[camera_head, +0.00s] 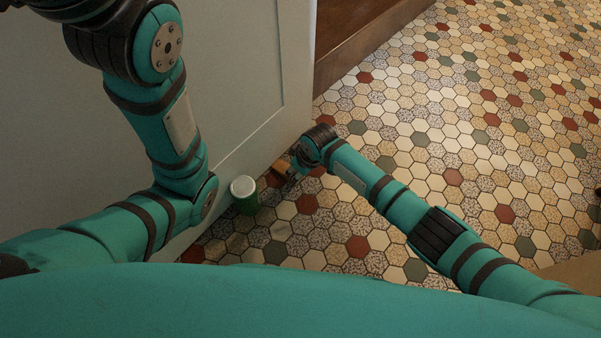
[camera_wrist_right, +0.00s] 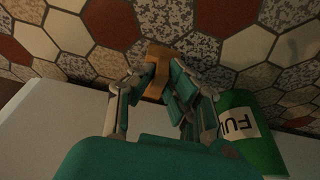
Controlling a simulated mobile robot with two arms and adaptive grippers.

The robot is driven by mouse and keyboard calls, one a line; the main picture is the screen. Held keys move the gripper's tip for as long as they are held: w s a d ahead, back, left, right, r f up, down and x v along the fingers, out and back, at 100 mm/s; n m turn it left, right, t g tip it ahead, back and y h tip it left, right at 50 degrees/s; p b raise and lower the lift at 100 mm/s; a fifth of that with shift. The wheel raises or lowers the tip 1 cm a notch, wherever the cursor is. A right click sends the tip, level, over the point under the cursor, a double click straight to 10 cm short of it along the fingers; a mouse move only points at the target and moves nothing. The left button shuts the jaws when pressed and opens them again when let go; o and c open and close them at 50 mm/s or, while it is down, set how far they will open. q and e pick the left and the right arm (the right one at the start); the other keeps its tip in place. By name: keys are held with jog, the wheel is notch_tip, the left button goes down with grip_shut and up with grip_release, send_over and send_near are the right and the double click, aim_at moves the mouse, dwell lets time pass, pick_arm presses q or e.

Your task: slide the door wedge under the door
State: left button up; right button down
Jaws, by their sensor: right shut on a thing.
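The door wedge is a small orange-brown block (camera_head: 280,168) low by the bottom of the white door (camera_head: 245,110), near its free edge. My right gripper (camera_head: 289,172) is shut on it, close to the floor. In the right wrist view, the wedge (camera_wrist_right: 158,55) sits between the fingertips (camera_wrist_right: 156,72) and sticks out past them over the tiles. The pale door (camera_wrist_right: 50,125) fills the lower left there. I cannot tell whether the wedge touches the door or floor. My left arm crosses in front of the door; its gripper is out of frame.
A green can with a white lid (camera_head: 243,188) stands on the floor beside the door, left of my right gripper. Its label shows close by in the wrist view (camera_wrist_right: 262,140). A brown wooden step (camera_head: 350,45) lies beyond the door edge. The tiled floor (camera_head: 480,130) to the right is clear.

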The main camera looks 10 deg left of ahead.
aim_at(286, 169)
jog(key=shift+w+a+b, duration=0.45)
jog(key=shift+a+b, duration=0.2)
jog(key=shift+a, duration=0.05)
jog(key=shift+w+a+b, duration=0.45)
jog(key=shift+a+b, duration=0.15)
jog(key=shift+a, duration=0.1)
jog(key=c, duration=0.7)
grip_release()
jog(key=shift+o, duration=0.2)
